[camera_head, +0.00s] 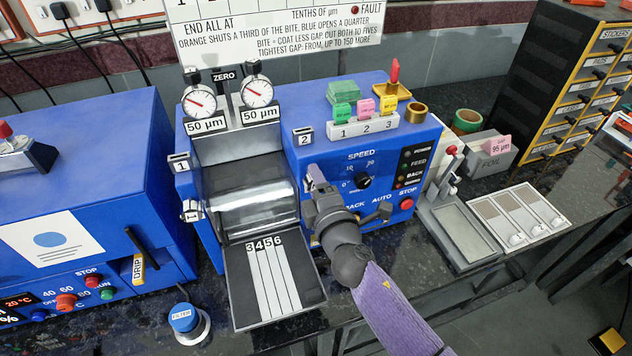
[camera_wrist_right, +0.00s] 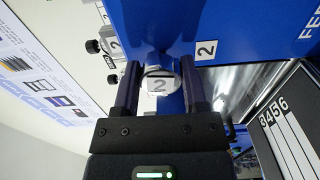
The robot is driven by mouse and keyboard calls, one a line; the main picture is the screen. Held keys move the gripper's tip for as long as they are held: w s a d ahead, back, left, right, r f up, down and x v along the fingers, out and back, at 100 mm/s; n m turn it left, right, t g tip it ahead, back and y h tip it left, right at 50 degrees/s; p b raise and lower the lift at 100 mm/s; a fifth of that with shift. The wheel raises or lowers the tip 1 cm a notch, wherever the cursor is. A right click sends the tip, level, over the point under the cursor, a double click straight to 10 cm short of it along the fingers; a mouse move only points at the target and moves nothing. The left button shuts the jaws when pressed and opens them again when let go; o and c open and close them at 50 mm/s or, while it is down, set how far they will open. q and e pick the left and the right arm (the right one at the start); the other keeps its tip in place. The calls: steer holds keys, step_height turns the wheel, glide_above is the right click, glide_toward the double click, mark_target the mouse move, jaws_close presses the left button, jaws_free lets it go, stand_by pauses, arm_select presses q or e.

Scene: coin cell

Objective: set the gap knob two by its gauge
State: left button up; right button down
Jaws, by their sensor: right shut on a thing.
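My right gripper (camera_head: 316,178) is at the front of the blue roller machine, at the right end of the rollers. The head view largely hides that knob behind the gripper. A label "2" (camera_head: 303,137) sits on the housing above it. The right dial gauge (camera_head: 257,92), marked 50 µm, has its red needle toward the upper left. The left gauge (camera_head: 199,101) has a similar needle. My left gripper is not in view.
Gap knob one (camera_head: 192,211) is left of the rollers (camera_head: 243,200). A dark feed plate (camera_head: 272,282) with pale strips slopes below them. The speed knob (camera_head: 363,182) and buttons are right of my gripper. A blue-topped filler pot (camera_head: 185,320) stands at front left.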

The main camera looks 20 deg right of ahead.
steer(key=shift+c, duration=1.1)
jaws_free()
steer(key=shift+o, duration=0.4)
steer(key=shift+s, duration=0.1)
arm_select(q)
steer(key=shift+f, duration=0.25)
arm_select(e)
steer(key=s, duration=0.9)
steer(key=shift+s+d, duration=0.15)
steer(key=shift+s, duration=0.25)
